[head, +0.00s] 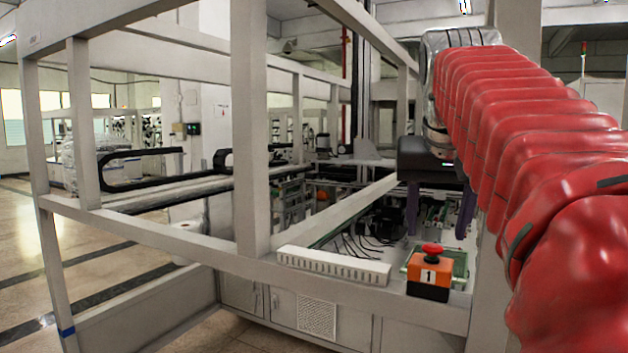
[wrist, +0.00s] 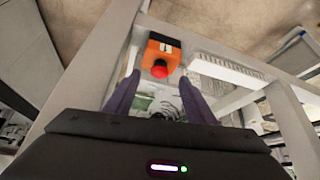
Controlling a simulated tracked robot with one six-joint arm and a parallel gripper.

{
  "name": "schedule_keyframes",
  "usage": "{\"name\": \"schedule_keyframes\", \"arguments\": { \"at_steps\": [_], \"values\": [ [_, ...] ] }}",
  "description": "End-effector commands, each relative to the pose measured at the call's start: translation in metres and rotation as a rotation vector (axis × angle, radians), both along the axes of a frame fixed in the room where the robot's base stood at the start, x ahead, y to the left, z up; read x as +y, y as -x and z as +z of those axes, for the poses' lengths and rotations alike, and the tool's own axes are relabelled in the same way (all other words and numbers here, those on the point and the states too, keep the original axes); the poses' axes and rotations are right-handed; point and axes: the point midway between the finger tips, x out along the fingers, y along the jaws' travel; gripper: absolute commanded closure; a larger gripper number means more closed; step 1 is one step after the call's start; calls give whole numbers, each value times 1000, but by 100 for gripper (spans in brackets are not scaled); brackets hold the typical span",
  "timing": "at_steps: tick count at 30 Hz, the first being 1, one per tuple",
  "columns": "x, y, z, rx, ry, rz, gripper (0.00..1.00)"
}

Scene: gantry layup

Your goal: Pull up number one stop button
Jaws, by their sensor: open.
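The number one stop button is a red mushroom cap (head: 432,250) on an orange and black box (head: 428,275) marked "1". The box sits on the white frame rail at the lower right of the head view. In the wrist view the red cap (wrist: 159,69) and the orange box (wrist: 161,52) are near the top centre. My gripper (head: 437,228) points down above and slightly behind the box, with its two dark purple fingers apart. In the wrist view the fingers of my gripper (wrist: 158,92) are spread, with the cap just ahead between their lines. Nothing is between them.
A white slotted strip (head: 333,266) lies on the same rail, left of the box. A white upright post (head: 251,130) stands further left, and another post (head: 490,270) is close to the box's right. Machinery and cables (head: 365,230) fill the space behind the rail.

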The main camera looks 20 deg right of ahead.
Motion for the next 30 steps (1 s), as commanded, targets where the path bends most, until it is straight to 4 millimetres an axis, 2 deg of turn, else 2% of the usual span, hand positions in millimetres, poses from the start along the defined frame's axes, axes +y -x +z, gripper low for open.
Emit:
{"name": "schedule_keyframes", "arguments": {
  "at_steps": [6, 15, 21, 30],
  "values": [
    [12, 13, 31, -2, 1, 0, 50],
    [24, 27, 64, -2, 1, 0, 50],
    [28, 31, 73, 0, 0, 1, 50],
    [28, 32, 74, 0, 0, 1, 50]
  ]
}}
